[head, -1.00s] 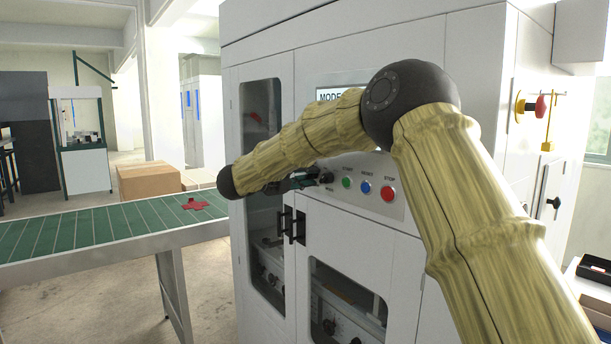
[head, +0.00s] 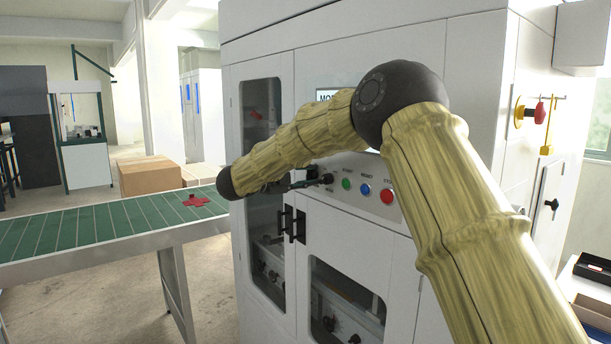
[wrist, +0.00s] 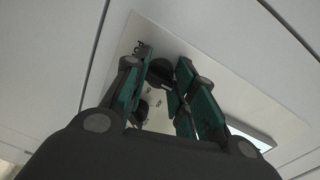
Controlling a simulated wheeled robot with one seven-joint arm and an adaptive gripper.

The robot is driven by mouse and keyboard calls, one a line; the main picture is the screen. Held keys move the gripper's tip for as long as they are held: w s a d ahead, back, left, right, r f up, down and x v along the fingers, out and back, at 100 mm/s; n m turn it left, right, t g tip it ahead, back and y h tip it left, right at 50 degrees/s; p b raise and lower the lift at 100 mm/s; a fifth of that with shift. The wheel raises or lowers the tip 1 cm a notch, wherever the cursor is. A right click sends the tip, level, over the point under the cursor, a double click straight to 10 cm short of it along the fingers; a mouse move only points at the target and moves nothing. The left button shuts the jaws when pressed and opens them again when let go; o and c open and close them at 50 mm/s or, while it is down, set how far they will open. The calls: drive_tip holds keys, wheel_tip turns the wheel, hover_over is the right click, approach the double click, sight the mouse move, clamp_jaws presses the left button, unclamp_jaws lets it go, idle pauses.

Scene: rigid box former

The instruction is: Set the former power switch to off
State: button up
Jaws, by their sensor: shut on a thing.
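My gripper (wrist: 165,80) is at the control panel (head: 405,203) on the white former's front. Its green-padded fingers are shut on a black knob (head: 327,178), which also shows between the fingertips in the wrist view (wrist: 160,72). The knob's pointer direction and most of its label are hidden or too small to read. A red rotary handle (head: 540,112) on a yellow plate (head: 519,112) is on the former's right side face, far from my gripper.
Green (head: 346,184), blue (head: 365,189) and red (head: 386,196) buttons sit right of the knob. Black door handles (head: 299,226) project below my gripper. A green conveyor (head: 90,228) carrying a red cross-shaped piece (head: 195,200) stands at left. My arm partly covers the display (head: 328,95).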

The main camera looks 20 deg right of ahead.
idle(0.3)
drive_tip(key=o, duration=1)
drive_tip(key=shift+o, duration=0.2)
drive_tip(key=shift+a, duration=0.1)
drive_tip(key=v, duration=1.1)
drive_tip(key=shift+s+a, duration=0.15)
drive_tip(key=shift+a, duration=0.25)
